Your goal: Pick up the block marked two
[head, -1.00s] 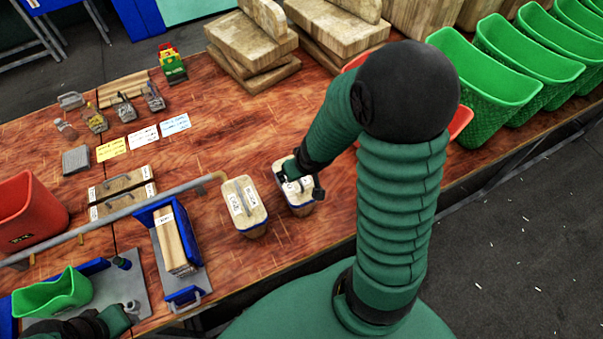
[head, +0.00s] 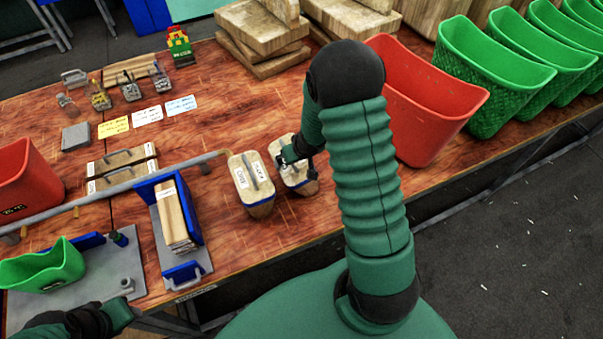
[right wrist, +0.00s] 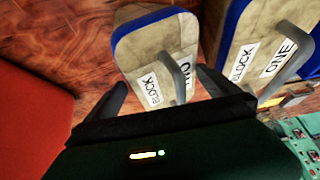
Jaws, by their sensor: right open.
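The block marked two (head: 301,184) is a pale wooden block with a grey handle and white labels, standing on the table. In the right wrist view block two (right wrist: 140,55) shows its "BLOCK" label and a partly hidden "TWO". My right gripper (head: 290,155) is at its top in the head view. In the right wrist view my right gripper (right wrist: 161,77) is open, its fingers apart on either side of the labelled face and handle; contact cannot be told. My left gripper (head: 122,314) is at the bottom left, its jaws unclear.
The block marked one (head: 252,186) stands close beside block two and also shows in the right wrist view (right wrist: 240,45). A red bin (head: 425,105) stands to the right. A blue holder with boards (head: 180,225) and a grey pipe (head: 130,185) lie to the left.

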